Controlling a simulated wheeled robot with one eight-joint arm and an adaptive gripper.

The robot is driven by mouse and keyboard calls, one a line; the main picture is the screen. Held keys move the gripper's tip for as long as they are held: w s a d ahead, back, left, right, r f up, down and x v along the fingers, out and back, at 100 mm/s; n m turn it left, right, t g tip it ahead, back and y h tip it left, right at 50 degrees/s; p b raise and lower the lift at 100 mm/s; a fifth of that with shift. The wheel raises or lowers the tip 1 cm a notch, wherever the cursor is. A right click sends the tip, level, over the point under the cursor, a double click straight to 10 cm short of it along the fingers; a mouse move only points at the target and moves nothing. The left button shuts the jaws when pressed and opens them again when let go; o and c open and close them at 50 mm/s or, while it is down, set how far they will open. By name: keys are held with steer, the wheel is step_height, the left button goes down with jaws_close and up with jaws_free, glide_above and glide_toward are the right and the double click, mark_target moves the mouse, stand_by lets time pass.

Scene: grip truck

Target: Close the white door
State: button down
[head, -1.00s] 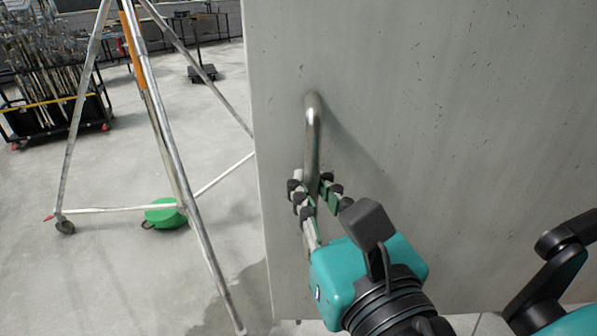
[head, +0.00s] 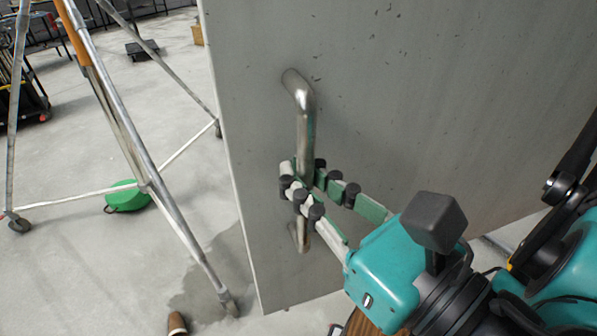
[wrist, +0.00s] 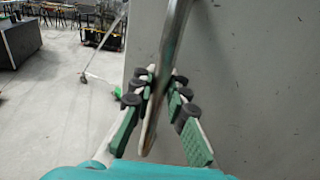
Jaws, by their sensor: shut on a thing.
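The white door (head: 400,100) fills the right of the head view as a pale grey-white panel. Its left edge stands free, with open floor past it. A metal bar handle (head: 305,115) is fixed upright near that edge. My gripper (head: 305,185) is shut on the lower half of the handle, with fingers on both sides of the bar. In the wrist view the handle (wrist: 176,45) runs down between my fingers (wrist: 160,95), and the door (wrist: 255,60) is behind and to the right.
A metal frame on castors (head: 140,150) stands left of the door edge. A green object (head: 127,197) lies on the floor by it. A brown object (head: 177,323) shows at the bottom edge. Dark equipment (wrist: 15,42) is at the far left in the wrist view.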

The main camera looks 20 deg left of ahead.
steer(key=c, duration=1.5)
jaws_free()
steer(key=shift+r, duration=0.1)
glide_toward(276, 69)
steer(key=x, duration=0.5)
steer(key=shift+a, duration=0.15)
